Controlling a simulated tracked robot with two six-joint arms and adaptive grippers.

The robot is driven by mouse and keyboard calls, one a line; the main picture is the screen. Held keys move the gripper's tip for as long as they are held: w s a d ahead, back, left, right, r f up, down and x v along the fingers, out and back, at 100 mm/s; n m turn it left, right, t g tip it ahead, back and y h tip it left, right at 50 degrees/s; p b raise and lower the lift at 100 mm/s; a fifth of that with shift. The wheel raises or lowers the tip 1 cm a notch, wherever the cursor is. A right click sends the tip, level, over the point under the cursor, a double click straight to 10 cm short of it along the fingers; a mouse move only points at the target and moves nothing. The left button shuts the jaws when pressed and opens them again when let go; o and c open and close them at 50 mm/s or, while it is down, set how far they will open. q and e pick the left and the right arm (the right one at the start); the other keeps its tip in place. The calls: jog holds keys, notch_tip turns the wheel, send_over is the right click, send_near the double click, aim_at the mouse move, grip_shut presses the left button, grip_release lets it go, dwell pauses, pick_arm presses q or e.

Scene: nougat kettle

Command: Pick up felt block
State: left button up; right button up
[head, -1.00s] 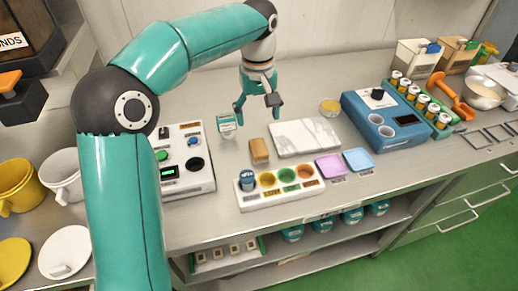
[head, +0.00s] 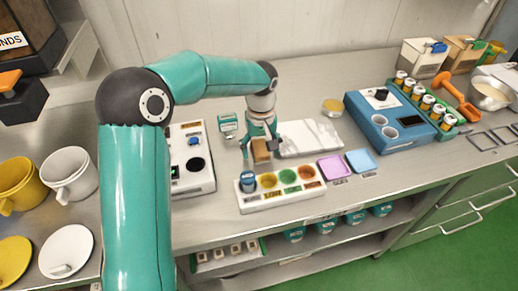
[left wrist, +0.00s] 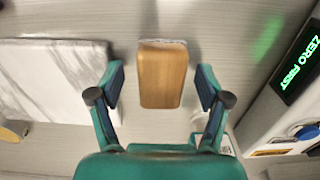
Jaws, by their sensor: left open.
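The felt block (left wrist: 163,76) looks like a tan wooden block with a thin grey layer at one end. In the left wrist view it lies between the spread fingers of my left gripper (left wrist: 161,88), with a gap on each side. In the head view the block (head: 261,151) is on the steel counter, partly hidden by my left gripper (head: 261,146), which has come down over it. The gripper is open and holds nothing. My right gripper does not show.
A white marble slab (head: 312,135) lies close to the right of the block. A control box with a green display (head: 192,163) stands to the left, and a white tray with coloured wells (head: 281,188) in front. A small teal-labelled container (head: 228,124) stands behind left.

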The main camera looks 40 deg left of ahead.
aim_at(261, 147)
pick_arm(q)
jog(key=c, duration=1.2)
jog(key=shift+r, duration=0.15)
jog(key=shift+c, duration=0.2)
notch_tip(261, 147, up, 20)
jog(key=p, duration=0.1)
jog(key=shift+p, duration=0.35)
jog(key=o, duration=0.6)
jog(key=c, duration=0.5)
